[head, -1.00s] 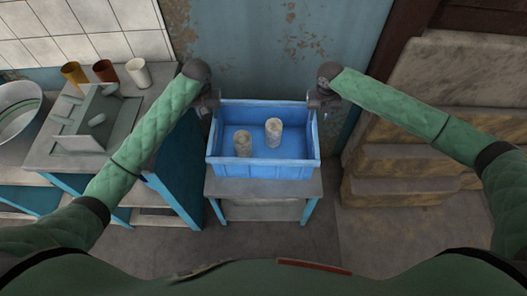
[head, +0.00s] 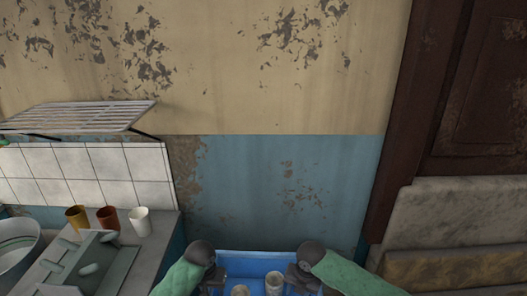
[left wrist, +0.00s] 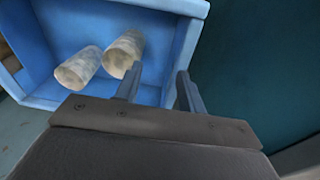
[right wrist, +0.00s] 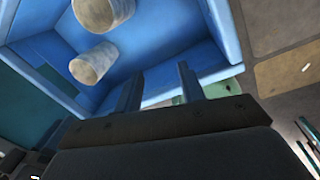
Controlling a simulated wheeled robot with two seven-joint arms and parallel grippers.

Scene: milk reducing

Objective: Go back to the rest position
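A blue crate (head: 250,258) stands at the bottom edge of the head view, its near part cut off. It holds two mottled beige cups, one at left (head: 240,290) and one at right (head: 274,284). Both cups also show tilted in the picture in the left wrist view, left (left wrist: 78,70) and right (left wrist: 125,52). My left gripper (left wrist: 158,88) is open and empty, its fingers apart near the crate's wall. My right gripper (right wrist: 160,86) is open and empty near the crate's opposite side. I cannot tell whether any finger touches the crate.
A counter (head: 148,250) at left bears yellow (head: 76,217), red (head: 107,218) and white (head: 139,221) cups. A basin (head: 18,250) stands at far left. A slatted rack (head: 85,117) is on the wall.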

